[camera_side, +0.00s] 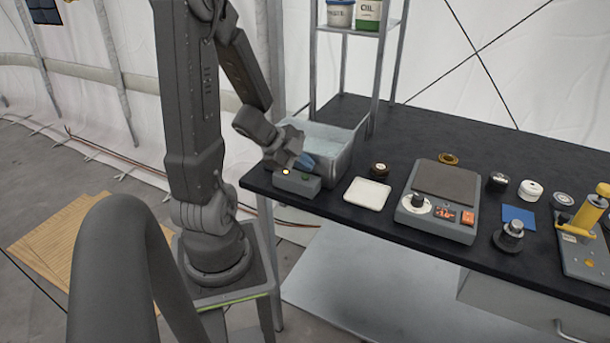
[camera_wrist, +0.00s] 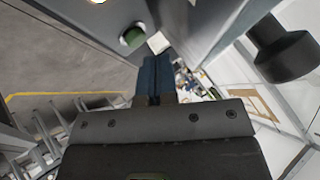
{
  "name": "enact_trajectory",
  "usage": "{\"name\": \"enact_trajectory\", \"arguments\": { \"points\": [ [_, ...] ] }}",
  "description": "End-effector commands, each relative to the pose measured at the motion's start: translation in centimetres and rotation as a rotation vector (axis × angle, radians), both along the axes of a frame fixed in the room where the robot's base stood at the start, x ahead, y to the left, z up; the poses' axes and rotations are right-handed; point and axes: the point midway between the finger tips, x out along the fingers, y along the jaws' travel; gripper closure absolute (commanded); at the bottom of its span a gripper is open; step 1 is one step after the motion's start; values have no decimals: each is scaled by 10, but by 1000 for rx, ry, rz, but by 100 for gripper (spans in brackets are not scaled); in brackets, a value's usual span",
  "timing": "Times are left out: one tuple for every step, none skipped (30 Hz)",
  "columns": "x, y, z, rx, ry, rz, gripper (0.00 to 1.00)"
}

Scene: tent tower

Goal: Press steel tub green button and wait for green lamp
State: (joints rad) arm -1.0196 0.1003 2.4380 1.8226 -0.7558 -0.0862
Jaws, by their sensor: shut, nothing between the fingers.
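The steel tub (camera_side: 338,170) stands at the left end of the black bench, with pale liquid inside. A small grey control box (camera_side: 297,184) sits against its front. The box carries a glowing yellowish-white lamp (camera_side: 286,171) and a green button (camera_side: 306,177). In the wrist view the green button (camera_wrist: 132,37) is near the top, with the lit lamp (camera_wrist: 97,1) at the edge. My gripper (camera_side: 307,163), with blue fingers, is just above the box by the tub. In the wrist view the closed, empty fingers (camera_wrist: 155,72) appear apart from the button; exact clearance is unclear.
A metal shelf (camera_side: 388,60) with cans rises behind the tub. The bench's front edge runs close below the box.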

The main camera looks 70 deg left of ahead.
Motion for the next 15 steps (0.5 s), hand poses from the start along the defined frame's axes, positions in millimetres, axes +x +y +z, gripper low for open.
{"name": "enact_trajectory", "arguments": {
  "points": [
    [0, 0, 1, 1, 0, -1, 100],
    [0, 0, 2, 1, 0, -1, 100],
    [0, 0, 2, 0, 1, -1, 100],
    [0, 0, 2, 0, 1, -1, 100],
    [0, 0, 2, 0, 1, -1, 100],
    [0, 0, 2, 0, 1, -1, 100],
    [0, 0, 2, 0, 1, -1, 100],
    [0, 0, 2, 0, 1, -1, 100],
    [0, 0, 2, 0, 1, -1, 100],
    [0, 0, 2, 0, 1, -1, 100],
    [0, 0, 2, 0, 1, -1, 100],
    [0, 0, 3, 1, 0, -1, 100],
    [0, 0, 5, 1, 0, -1, 100],
    [0, 0, 7, 3, -1, -2, 100],
    [1, 0, 10, 3, -3, -2, 100]
  ]
}}
